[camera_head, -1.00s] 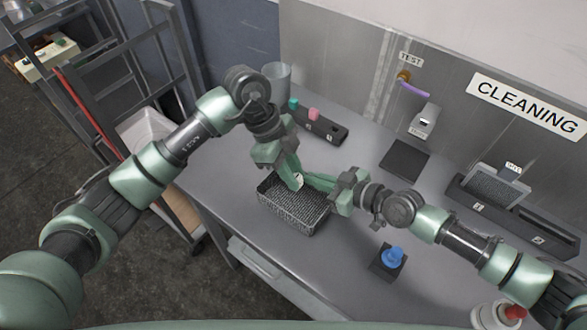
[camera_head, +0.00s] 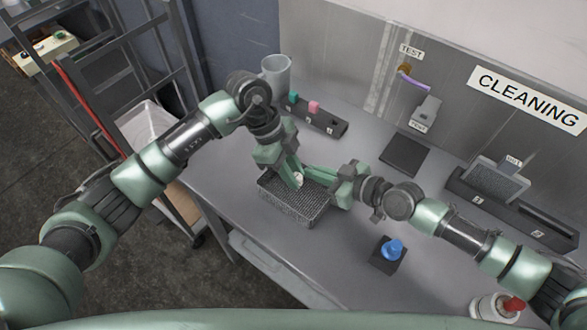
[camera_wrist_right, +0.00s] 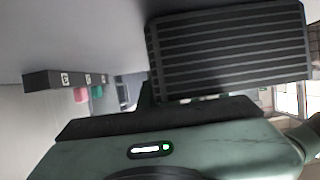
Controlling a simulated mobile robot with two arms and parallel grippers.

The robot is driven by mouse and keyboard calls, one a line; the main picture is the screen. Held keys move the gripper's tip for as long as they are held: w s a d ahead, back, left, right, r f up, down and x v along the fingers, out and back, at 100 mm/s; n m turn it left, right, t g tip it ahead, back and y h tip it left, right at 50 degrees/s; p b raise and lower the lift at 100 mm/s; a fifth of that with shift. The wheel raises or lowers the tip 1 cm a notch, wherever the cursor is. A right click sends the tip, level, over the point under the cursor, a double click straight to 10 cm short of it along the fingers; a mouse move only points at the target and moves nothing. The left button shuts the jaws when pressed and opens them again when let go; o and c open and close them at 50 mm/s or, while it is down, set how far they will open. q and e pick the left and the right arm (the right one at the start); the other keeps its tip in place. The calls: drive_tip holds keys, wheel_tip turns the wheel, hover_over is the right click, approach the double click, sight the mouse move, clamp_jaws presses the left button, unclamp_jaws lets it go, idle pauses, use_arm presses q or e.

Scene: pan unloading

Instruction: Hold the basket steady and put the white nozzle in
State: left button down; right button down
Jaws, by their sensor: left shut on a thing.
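The basket (camera_head: 290,213) is a dark wire-mesh box on the grey bench, in the middle of the head view. My left gripper (camera_head: 297,179) points down over the basket's opening and is shut on the small white nozzle (camera_head: 299,177), which the fingers partly hide. My right gripper (camera_head: 310,176) reaches in from the right with its fingertips at the basket's far right side, close to the left fingers. I cannot tell whether it grips the rim. In the right wrist view, a dark ribbed face (camera_wrist_right: 230,55), likely the basket's side, is close by.
A blue part (camera_head: 392,249) stands on a black block to the right. A clear cup (camera_head: 276,72) and a dark holder with teal and pink pieces (camera_head: 325,120) are behind. A black pad (camera_head: 404,153) and a long dark fixture (camera_head: 510,208) lie on the right.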

use_arm(q)
drive_tip(key=shift+f, duration=0.2)
drive_tip(key=c, duration=1.2)
unclamp_jaws()
drive_tip(key=shift+r, duration=0.1)
drive_tip(key=v, duration=1.2)
use_arm(e)
drive_tip(key=c, duration=1.6)
unclamp_jaws()
